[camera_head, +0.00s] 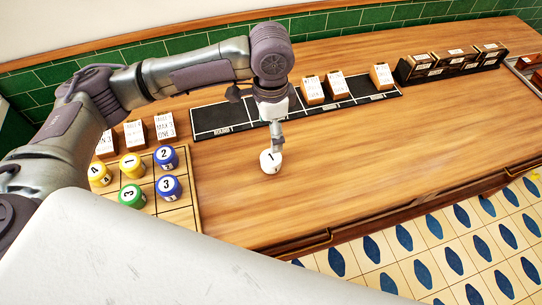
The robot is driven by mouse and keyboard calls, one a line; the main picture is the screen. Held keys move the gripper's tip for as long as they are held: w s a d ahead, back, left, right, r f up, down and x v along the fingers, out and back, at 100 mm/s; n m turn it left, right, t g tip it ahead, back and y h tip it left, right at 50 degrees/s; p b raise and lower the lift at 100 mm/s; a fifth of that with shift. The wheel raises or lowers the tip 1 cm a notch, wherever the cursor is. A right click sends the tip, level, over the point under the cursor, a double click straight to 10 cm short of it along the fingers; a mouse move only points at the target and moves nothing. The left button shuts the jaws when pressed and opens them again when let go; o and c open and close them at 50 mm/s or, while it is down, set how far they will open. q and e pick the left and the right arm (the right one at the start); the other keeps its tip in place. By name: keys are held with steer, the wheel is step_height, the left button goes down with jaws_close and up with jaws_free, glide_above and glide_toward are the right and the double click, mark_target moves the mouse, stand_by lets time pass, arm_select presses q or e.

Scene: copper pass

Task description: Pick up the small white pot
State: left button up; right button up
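The small white pot (270,162), marked with a black 1, is on the wooden counter near the middle of the view. My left gripper (278,143) points down from above, with its fingertips at the pot's upper right edge. The fingers look narrow and overlap the pot's far side. I cannot tell whether they grip it or only stand beside it, or whether the pot is lifted. My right gripper is out of view.
A wooden grid tray (180,215) at left holds yellow, blue and green numbered pots. Card blocks (134,134) stand behind it. A black board (213,120) with more card blocks lies at the back. Dark bins (450,60) stand back right. The counter right of the pot is clear.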

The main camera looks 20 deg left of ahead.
mark_target(273, 156)
arm_select(q)
step_height(273, 156, down, 7)
steer(key=shift+r+p, duration=0.2)
steer(key=shift+p, duration=0.15)
steer(key=f, duration=0.1)
steer(key=f+p, duration=0.1)
steer(key=f, duration=0.3)
steer(key=shift+s+d+p, duration=0.15)
steer(key=shift+d+p, duration=0.15)
steer(key=shift+p, duration=0.05)
steer(key=shift+f, duration=0.2)
steer(key=c, duration=1.3)
steer(key=shift+c, duration=0.2)
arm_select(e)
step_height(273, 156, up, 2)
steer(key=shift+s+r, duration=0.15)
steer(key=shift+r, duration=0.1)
arm_select(q)
steer(key=shift+r, duration=0.15)
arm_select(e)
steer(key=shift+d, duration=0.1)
